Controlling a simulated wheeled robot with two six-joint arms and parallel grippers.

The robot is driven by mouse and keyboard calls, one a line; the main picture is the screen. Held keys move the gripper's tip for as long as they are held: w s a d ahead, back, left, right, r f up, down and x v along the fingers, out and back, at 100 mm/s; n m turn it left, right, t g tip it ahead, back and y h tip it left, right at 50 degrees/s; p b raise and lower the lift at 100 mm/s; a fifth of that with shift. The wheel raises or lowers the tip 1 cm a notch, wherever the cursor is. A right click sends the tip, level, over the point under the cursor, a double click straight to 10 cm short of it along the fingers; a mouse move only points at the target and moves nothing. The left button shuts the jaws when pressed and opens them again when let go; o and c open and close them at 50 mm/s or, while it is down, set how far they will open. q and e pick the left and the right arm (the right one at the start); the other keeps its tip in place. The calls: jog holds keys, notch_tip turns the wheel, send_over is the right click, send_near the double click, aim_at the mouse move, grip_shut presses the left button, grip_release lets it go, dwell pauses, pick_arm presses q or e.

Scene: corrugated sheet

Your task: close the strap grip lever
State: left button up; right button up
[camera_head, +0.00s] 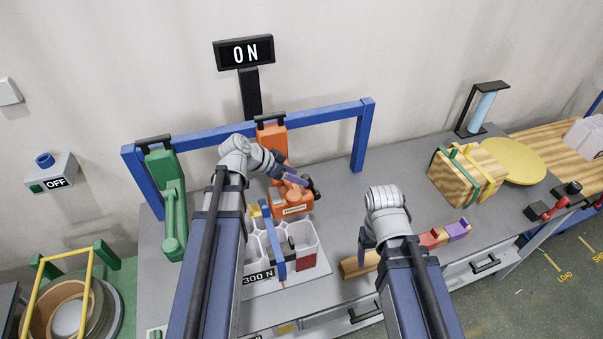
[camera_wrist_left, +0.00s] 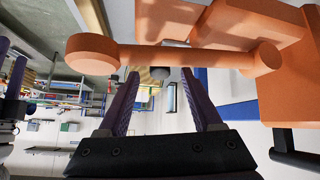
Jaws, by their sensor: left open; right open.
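An orange strap tool (camera_head: 293,206) stands below the blue frame, with a pale label on its front. In the left wrist view an orange lever (camera_wrist_left: 170,55) with rounded ends runs across the picture, joined at its right end to the orange body (camera_wrist_left: 290,85). My left gripper (camera_head: 298,180) is at the tool in the head view. Its purple fingers (camera_wrist_left: 155,85) are open and spread in the wrist view, with their tips near the lever; contact cannot be told. My right gripper (camera_head: 367,240) is open above the bench, apart from the tool and partly hidden by its wrist.
A similar green tool (camera_head: 172,205) stands at the left under the blue frame (camera_head: 320,117). A white tray (camera_head: 310,272) with hexagonal cells lies in front of the orange tool. A strapped wooden box (camera_head: 468,175) is at the right. Grey bench (camera_head: 345,195) is bare between.

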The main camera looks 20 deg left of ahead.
pick_arm(q)
jog(key=p+v, duration=0.2)
jog(key=v, duration=0.2)
pick_arm(e)
notch_tip(320, 180, up, 3)
dwell(0.4)
